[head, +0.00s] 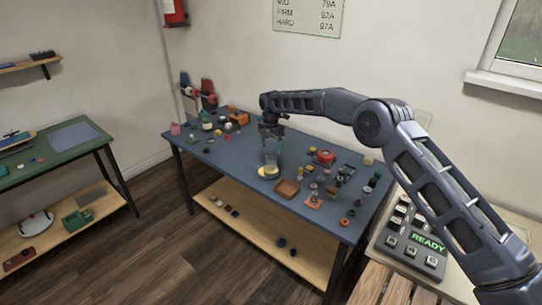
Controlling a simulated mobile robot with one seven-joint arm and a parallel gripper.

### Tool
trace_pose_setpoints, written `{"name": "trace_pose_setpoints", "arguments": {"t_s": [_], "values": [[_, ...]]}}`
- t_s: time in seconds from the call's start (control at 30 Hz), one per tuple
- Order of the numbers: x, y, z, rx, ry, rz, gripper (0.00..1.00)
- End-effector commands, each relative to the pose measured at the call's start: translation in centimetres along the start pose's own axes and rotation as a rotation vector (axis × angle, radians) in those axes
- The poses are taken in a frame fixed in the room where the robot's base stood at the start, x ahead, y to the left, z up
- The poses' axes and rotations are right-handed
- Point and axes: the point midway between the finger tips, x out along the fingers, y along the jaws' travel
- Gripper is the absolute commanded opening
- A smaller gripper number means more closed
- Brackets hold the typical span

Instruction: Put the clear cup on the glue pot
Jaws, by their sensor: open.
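My gripper (271,136) is above the middle of the blue workbench (225,150), pointing down with its jaws open. Directly under it is a small see-through shape that looks like the clear cup (271,158). A low pale yellow round thing (268,172), which may be the glue pot, shows at the cup's lower end. The cup appears to stand on or over it, but at this size I cannot tell whether they touch. The gap between the fingertips and the cup is too small to judge.
A brown tray (287,188) lies just right of the yellow thing. Several small parts crowd the bench's right side, with an orange-red piece (325,157) behind. A bottle (206,120) and red clamp-like tools stand at the left end.

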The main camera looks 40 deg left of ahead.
Motion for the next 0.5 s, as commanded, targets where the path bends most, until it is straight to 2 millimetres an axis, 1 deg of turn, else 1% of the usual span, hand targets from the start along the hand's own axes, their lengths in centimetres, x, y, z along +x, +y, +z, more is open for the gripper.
{"name": "trace_pose_setpoints", "arguments": {"t_s": [0.03,0.1,0.2,0.33,0.5], "values": [[-0.9,0.0,0.0,0.0,-0.001,0.002,0.73],[-1.8,0.0,0.0,0.0,-0.001,0.002,0.73],[-2.7,0.0,0.0,0.0,0.0,0.001,0.73],[-3.3,0.0,0.0,0.0,0.0,0.0,0.73],[-3.5,0.0,0.0,0.0,0.0,0.0,0.73]]}}
